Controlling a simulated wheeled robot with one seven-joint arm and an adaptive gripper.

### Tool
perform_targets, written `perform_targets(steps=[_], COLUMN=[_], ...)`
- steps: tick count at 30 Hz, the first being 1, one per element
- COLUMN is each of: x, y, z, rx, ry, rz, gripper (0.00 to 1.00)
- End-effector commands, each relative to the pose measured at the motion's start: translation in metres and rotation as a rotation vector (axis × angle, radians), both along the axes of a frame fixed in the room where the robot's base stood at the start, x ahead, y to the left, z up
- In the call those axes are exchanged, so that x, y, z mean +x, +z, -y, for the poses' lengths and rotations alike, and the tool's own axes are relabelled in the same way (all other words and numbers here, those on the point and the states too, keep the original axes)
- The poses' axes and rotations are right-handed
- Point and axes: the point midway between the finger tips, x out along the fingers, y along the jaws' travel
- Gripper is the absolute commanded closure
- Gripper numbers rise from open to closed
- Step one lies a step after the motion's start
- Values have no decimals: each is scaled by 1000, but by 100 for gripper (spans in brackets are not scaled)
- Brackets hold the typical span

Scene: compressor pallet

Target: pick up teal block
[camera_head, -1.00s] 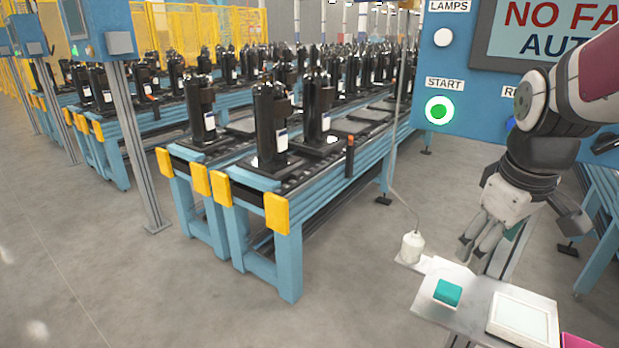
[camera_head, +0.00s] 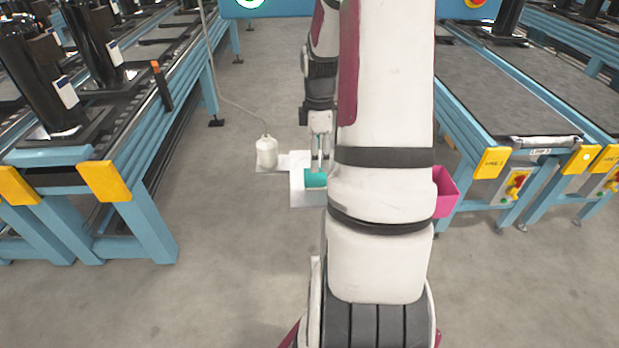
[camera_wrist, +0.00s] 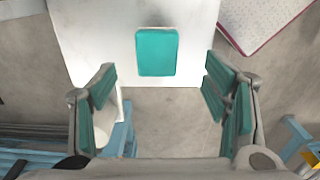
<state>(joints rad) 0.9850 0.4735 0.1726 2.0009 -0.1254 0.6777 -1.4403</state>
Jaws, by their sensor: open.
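In the wrist view the teal block (camera_wrist: 157,52) is a rounded rectangle lying flat, ahead of and between the fingers. My gripper (camera_head: 320,160) points down above the block in the head view. In the wrist view my gripper (camera_wrist: 160,90) is open, with a teal-padded finger on each side and nothing between them. A gap between fingers and block cannot be judged exactly.
A magenta bin (camera_head: 445,192) shows right of my arm. A white tray with a red edge (camera_wrist: 262,18) lies at the wrist view's upper right. Conveyors with black compressors (camera_head: 45,85) flank open floor.

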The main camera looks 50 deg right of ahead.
Motion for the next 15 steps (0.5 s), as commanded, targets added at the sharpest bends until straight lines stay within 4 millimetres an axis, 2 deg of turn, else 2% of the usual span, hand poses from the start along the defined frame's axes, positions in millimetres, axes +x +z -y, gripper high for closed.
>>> perform_targets(steps=[3,11,15], x=[0,2,7], y=[-19,-36,-56], z=[-1,-1,-2], rx=[2,1,2], ry=[0,1,1], rz=[-2,0,-2], gripper=[31,31,31])
